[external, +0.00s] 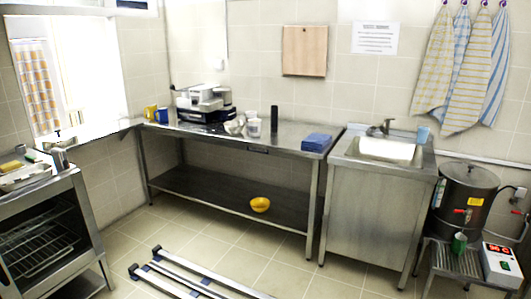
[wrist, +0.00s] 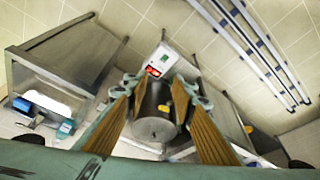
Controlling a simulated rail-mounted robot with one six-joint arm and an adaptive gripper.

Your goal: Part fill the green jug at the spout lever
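The green jug (external: 459,242) stands upright on the slatted stand beneath the tap of the dark steel urn (external: 468,192). The red spout lever (external: 460,211) is just above the jug. Whether the jug holds liquid cannot be seen. In the wrist view the urn (wrist: 155,128) shows from above, between the fingers of my gripper (wrist: 157,85). The fingers are wide apart with nothing held between them. The jug and lever cannot be made out in the wrist view. My gripper does not show in the external view.
A white box with a red display (external: 502,265) sits right of the jug. A steel table (external: 285,133) holds several items. Floor rails (external: 190,275) lie in front; the nearby floor is clear.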

